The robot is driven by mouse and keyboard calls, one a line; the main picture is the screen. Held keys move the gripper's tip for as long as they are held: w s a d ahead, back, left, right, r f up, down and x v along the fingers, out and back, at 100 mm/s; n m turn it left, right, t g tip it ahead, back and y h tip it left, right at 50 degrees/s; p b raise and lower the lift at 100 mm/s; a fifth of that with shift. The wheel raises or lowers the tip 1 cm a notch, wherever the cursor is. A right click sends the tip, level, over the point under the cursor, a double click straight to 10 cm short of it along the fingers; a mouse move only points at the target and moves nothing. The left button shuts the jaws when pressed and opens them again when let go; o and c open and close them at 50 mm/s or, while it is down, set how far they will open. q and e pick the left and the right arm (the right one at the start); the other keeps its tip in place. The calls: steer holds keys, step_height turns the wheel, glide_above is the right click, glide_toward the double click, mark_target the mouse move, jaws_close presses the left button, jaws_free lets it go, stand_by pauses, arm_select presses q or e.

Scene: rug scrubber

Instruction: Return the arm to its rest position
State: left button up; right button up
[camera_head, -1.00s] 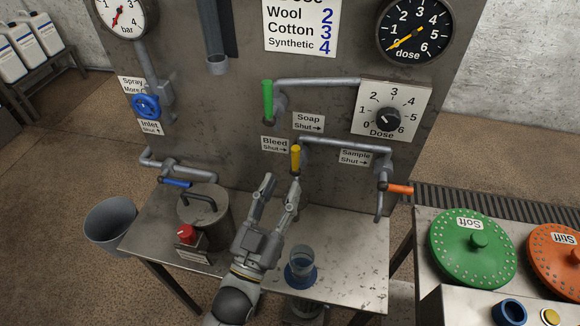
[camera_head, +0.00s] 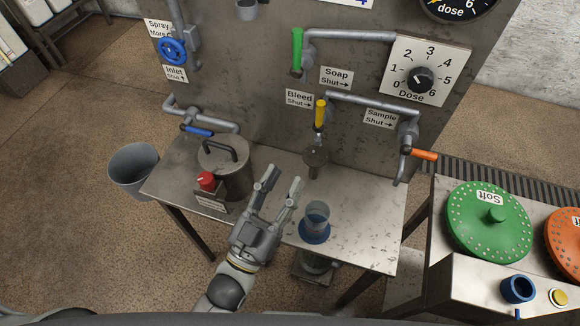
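My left gripper (camera_head: 278,190) is open and empty in the head view, its fingers spread apart above the metal table (camera_head: 370,228). Its arm comes up from the bottom of the picture. The yellow Bleed lever (camera_head: 320,113) stands upright behind the gripper and apart from it. My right gripper does not show.
A lidded metal pot (camera_head: 226,172) and a box with a red knob (camera_head: 206,181) stand left of the gripper. The panel has a green Soap lever (camera_head: 297,50) and an orange Sample lever (camera_head: 425,155). Green (camera_head: 478,238) and orange (camera_head: 568,238) discs lie at right.

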arm_select(q)
steer(key=v, duration=0.5)
stand_by(0.5)
